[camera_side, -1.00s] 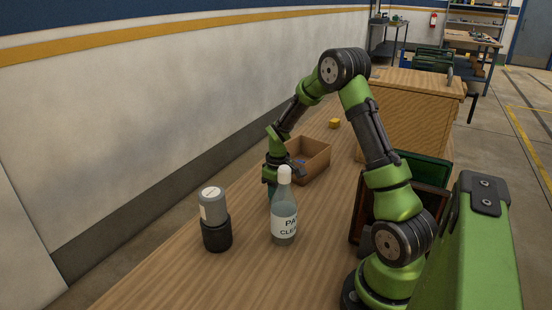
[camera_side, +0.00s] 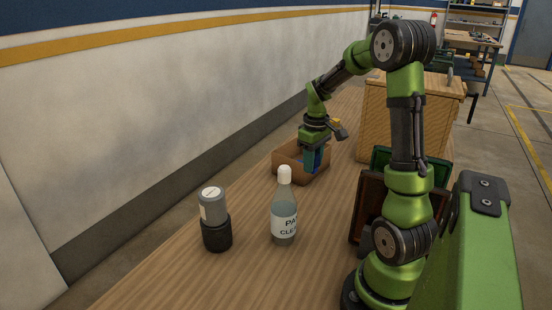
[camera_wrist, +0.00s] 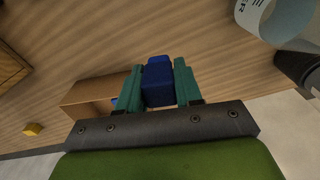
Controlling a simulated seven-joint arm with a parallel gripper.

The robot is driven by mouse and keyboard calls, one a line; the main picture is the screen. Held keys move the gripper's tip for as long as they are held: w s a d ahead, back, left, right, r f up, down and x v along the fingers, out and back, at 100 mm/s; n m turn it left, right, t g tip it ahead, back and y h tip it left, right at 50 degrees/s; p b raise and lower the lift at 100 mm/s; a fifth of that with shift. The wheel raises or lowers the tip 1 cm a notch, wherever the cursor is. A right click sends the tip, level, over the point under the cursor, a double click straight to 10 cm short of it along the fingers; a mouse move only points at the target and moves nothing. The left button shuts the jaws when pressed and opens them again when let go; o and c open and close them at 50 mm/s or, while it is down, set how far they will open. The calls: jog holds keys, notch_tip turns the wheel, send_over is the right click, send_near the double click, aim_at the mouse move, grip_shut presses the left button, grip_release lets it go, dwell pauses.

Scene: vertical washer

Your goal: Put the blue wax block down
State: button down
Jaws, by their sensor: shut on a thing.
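The blue wax block (camera_wrist: 157,82) is between the teal fingers of my gripper (camera_wrist: 160,88) in the wrist view, and the fingers are shut on it. In the side view, my gripper (camera_side: 312,162) points down at the near right side of the open brown box (camera_side: 287,172), with a bit of the blue block (camera_side: 318,158) showing beside a finger. The box (camera_wrist: 85,95) is left of the held block in the wrist view. A small patch of blue shows inside the box, partly hidden by a finger. I cannot tell the block's height above the table.
A clear labelled bottle (camera_side: 284,215) stands in front of my gripper. A grey-capped canister in a black holder (camera_side: 216,225) stands left of it. A small yellow block (camera_wrist: 32,129) lies beyond the box. Dark crates (camera_side: 370,205) are at right.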

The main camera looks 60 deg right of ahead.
jog(key=s+a+f+n, duration=0.1)
jog(key=s, duration=0.8)
jog(key=shift+n, duration=0.7)
jog(key=f, duration=0.4)
jog(key=a+f, duration=0.1)
jog(key=f, duration=0.1)
jog(key=shift+f, duration=2.5)
jog(key=c, duration=0.8)
grip_release()
jog(key=shift+f, duration=0.15)
jog(key=shift+o, duration=0.2)
notch_tip(320, 180, up, 12)
jog(key=shift+r, duration=0.2)
